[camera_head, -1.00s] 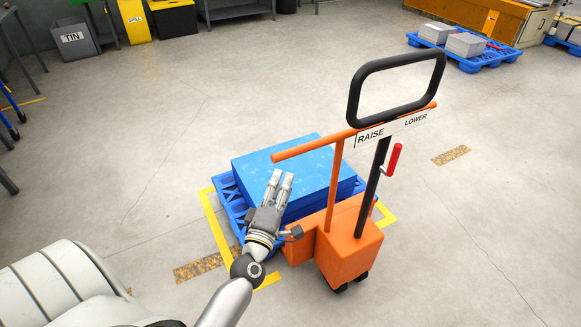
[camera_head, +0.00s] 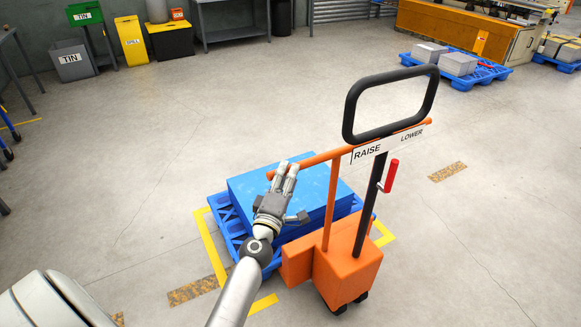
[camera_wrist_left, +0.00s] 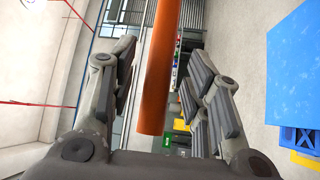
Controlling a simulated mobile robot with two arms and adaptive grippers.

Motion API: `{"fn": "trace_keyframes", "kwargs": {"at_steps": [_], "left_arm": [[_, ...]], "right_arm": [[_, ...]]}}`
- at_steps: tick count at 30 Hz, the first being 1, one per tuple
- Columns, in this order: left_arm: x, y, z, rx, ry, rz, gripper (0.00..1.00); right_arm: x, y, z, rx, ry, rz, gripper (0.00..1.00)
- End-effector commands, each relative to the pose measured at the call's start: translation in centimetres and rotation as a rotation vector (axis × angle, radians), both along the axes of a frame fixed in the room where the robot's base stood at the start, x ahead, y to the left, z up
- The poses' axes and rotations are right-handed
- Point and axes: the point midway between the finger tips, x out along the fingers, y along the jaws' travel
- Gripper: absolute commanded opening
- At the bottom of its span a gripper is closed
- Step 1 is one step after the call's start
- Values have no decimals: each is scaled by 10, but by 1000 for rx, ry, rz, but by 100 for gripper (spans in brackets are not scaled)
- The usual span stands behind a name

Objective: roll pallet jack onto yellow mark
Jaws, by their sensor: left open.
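The orange pallet jack (camera_head: 345,262) stands upright in the head view, with a black loop handle, an orange crossbar (camera_head: 318,158), a RAISE/LOWER label and a red lever (camera_head: 391,176). It stands against a blue pallet (camera_head: 229,222) carrying blue sheets (camera_head: 255,192). The yellow mark (camera_head: 206,245) outlines the floor around the pallet. My left gripper (camera_head: 284,173) is open at the crossbar's left end. In the left wrist view the orange bar (camera_wrist_left: 157,75) lies between the open fingers (camera_wrist_left: 160,85), with gaps on both sides. My right gripper is not in view.
Another blue pallet (camera_head: 470,83) with grey blocks stands at the back right, before an orange machine (camera_head: 440,30). The floor between is clear.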

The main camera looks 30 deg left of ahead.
Motion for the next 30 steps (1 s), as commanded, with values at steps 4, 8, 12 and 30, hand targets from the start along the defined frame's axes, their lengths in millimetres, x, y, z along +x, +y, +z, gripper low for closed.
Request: {"fn": "trace_keyframes", "kwargs": {"at_steps": [4, 8, 12, 30], "left_arm": [[19, 4, 3, -2, -1, 0, 44], [27, 7, 4, -1, 0, 0, 44], [31, 8, 4, -1, 0, 0, 44], [31, 8, 4, -1, 1, 0, 0]], "right_arm": [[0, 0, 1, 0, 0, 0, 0], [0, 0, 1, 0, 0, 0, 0], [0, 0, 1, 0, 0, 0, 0], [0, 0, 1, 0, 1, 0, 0]]}}
